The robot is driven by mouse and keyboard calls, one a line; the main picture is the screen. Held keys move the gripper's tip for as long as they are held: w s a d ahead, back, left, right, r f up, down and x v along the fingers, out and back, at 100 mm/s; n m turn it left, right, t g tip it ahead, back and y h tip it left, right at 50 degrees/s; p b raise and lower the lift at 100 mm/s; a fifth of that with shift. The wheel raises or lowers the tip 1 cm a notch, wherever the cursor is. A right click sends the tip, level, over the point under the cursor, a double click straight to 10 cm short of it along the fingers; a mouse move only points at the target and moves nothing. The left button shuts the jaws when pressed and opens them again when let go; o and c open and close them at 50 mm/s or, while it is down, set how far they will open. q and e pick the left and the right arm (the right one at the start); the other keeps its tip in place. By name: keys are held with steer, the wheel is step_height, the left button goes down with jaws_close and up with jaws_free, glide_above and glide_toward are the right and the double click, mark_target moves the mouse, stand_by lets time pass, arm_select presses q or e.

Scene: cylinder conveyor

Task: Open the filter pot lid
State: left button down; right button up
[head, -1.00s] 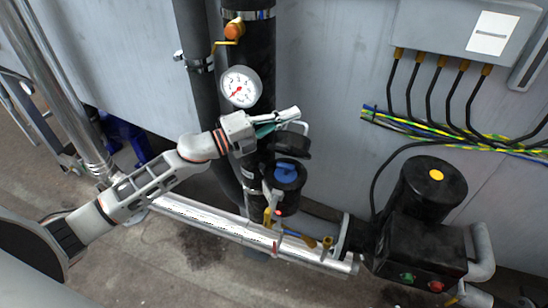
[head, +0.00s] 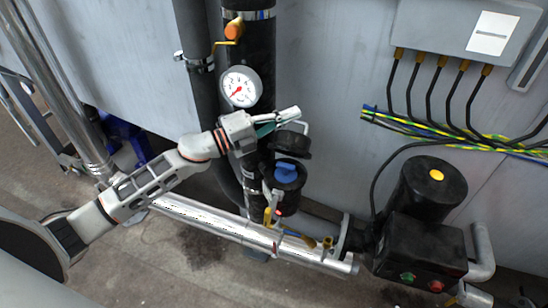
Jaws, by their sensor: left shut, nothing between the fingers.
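The filter pot (head: 286,200) is a black cylinder low on the black vertical pipe, and a blue part (head: 286,172) shows in its open top. Its black lid (head: 291,145) stands raised and tilted above and behind the pot's mouth, with a light handle at its upper right. My left gripper (head: 294,113) is shut and empty, just above the lid, its fingers pointing right. I cannot tell whether it touches the lid or its handle. My right gripper is not in view.
A pressure gauge (head: 240,87) and an orange-handled valve (head: 233,29) sit on the pipe above my arm. A shiny horizontal pipe (head: 210,222) runs below the pot. A black pump motor (head: 420,220) stands right, under a grey box (head: 455,25) with cables.

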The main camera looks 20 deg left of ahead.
arm_select(q)
steer(key=shift+s+d+f, duration=0.1)
steer(key=shift+s+f, duration=0.05)
steer(key=shift+f, duration=0.05)
stand_by(0.7)
